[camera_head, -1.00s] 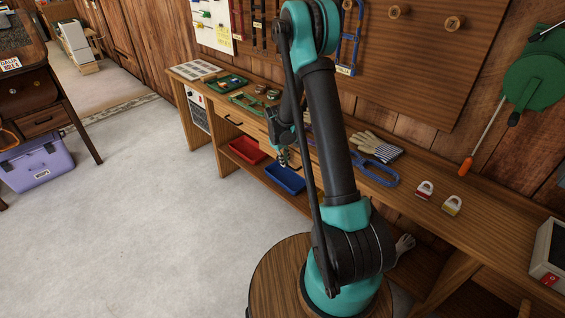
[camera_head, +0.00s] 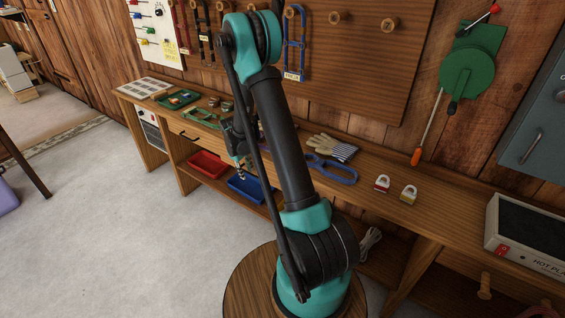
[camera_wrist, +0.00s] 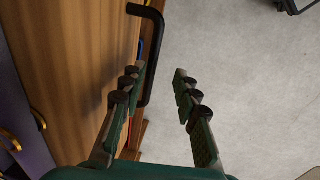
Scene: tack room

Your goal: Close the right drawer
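In the head view a bench drawer (camera_head: 193,131) with a black bar handle is under the bench top, left of my arm. My gripper (camera_head: 240,163) hangs at the bench's front edge, right of that drawer and partly hidden by my arm. In the wrist view my gripper (camera_wrist: 160,78) is open and empty, its two fingers well apart. A black handle (camera_wrist: 152,55) on a wooden front (camera_wrist: 75,65) shows just beyond the left finger. I cannot tell which drawer this front belongs to, nor how far it stands out.
A red bin (camera_head: 208,164) and a blue bin (camera_head: 249,188) sit on the lower shelf. Gloves (camera_head: 333,147), two padlocks (camera_head: 382,183) and a hot plate (camera_head: 533,232) are on the bench (camera_head: 430,217). A wooden knob (camera_head: 485,286) is at lower right. The grey floor (camera_head: 130,230) at left is clear.

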